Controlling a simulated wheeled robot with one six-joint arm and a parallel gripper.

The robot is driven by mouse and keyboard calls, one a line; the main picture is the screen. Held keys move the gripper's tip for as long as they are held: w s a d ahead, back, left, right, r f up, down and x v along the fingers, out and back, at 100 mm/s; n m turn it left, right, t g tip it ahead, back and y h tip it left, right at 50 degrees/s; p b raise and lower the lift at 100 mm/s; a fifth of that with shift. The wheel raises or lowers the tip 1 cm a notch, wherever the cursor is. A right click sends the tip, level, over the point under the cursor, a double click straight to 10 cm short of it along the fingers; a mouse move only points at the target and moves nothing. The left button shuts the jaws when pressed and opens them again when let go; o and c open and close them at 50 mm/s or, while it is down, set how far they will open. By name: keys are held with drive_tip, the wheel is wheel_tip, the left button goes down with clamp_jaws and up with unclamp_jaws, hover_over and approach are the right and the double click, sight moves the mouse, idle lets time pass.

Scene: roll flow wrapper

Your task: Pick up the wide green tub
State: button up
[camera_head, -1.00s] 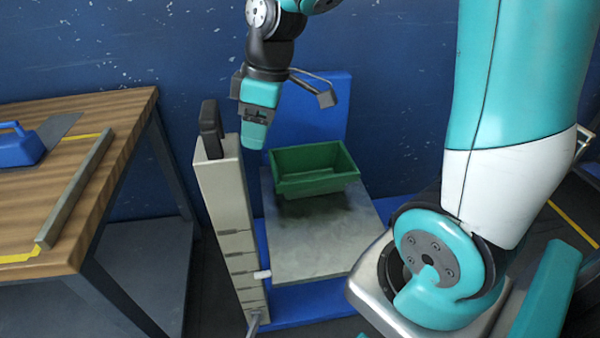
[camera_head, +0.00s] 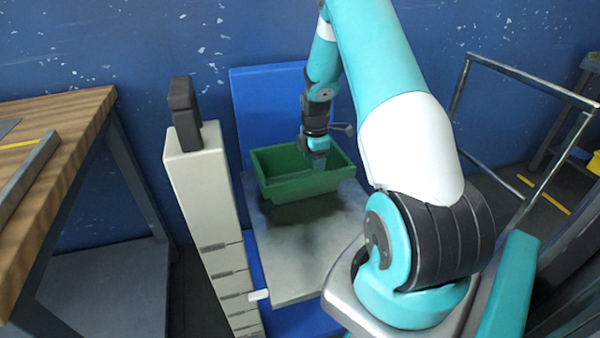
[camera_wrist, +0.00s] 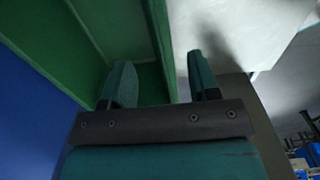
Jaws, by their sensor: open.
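The wide green tub (camera_head: 302,187) sits upright on a grey platform (camera_head: 305,240), an open box with sloping walls. My gripper (camera_head: 316,160) is at the tub's right part, pointing down, with my arm reaching in from the right. In the wrist view, my gripper (camera_wrist: 162,82) is open, with its two fingers well apart. One finger is over the green tub (camera_wrist: 80,50); the other is over the grey surface outside it. A tub wall runs between the fingers. I cannot tell how deep the fingertips reach or whether they touch the wall.
A pale column (camera_head: 208,200) with a black top stands left of the platform. A blue panel (camera_head: 265,110) rises behind the tub. A wooden table (camera_head: 70,130) is at the left, and a metal rail frame (camera_head: 530,80) at the right. The platform's front part is clear.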

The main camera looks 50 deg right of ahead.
sight(312, 175)
drive_tip(key=f, duration=0.5)
drive_tip(key=f+b, duration=0.1)
drive_tip(key=f, duration=0.1)
drive_tip(key=shift+a+f, duration=0.3)
drive_tip(key=shift+f, duration=0.05)
drive_tip(key=shift+c, duration=0.4)
drive_tip(key=shift+w, duration=0.1)
clamp_jaws()
